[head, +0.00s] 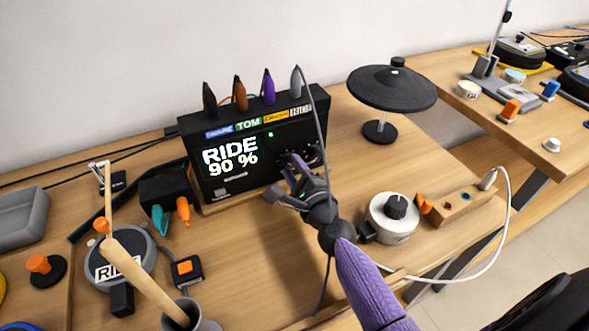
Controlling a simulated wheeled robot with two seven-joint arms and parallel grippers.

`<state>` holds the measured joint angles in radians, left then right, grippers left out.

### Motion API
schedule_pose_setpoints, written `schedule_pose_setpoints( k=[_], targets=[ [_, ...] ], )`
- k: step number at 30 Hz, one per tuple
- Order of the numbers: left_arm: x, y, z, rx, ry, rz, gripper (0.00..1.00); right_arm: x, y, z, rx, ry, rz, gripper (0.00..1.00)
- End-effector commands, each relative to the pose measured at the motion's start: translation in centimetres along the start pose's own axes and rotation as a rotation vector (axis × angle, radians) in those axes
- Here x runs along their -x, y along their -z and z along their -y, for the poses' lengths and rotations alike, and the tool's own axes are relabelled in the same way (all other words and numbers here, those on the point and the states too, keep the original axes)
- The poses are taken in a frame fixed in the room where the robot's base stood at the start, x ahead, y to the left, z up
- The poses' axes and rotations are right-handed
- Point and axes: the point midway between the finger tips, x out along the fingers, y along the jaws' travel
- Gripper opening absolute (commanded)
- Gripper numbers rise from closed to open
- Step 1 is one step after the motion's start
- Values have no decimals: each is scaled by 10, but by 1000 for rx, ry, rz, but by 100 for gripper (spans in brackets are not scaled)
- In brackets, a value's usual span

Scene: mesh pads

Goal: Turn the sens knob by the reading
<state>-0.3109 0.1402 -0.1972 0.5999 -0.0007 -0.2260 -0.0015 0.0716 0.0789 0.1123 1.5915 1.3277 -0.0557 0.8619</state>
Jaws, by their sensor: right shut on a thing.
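A black drum module (226,190) stands on the wooden table against the wall. Its lit screen (230,160) reads "RIDE" and "90 %". Dark knobs (315,153) sit at the right of its front panel; I cannot read their labels. My right gripper (291,166) reaches in from the lower right, its fingers at the panel and shut on a knob there that they mostly hide. I cannot tell by label whether this is the sens knob. My left gripper is not in view.
Several coloured plugs (268,86) rise from the module's top. A black cymbal pad (392,88) stands behind right. A white round device with a black knob (393,216) and a wooden block (456,206) lie right. A pad labelled "RIDE" (133,262) and a drumstick (140,275) are at left.

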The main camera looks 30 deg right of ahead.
Motion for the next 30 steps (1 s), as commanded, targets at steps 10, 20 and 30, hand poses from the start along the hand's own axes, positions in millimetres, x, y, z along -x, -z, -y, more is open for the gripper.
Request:
schedule_pose_setpoints(
  k=[10, 20, 30],
  targets=[
    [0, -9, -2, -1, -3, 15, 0, 0, 0, -1, 138, -2, 1, 0],
    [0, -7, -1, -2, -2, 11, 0, 0, 0, -1, 169, -2, 0, 0],
    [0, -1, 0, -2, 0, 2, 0, 0, 0, -1, 167, -2, 0, 57]
  ],
)
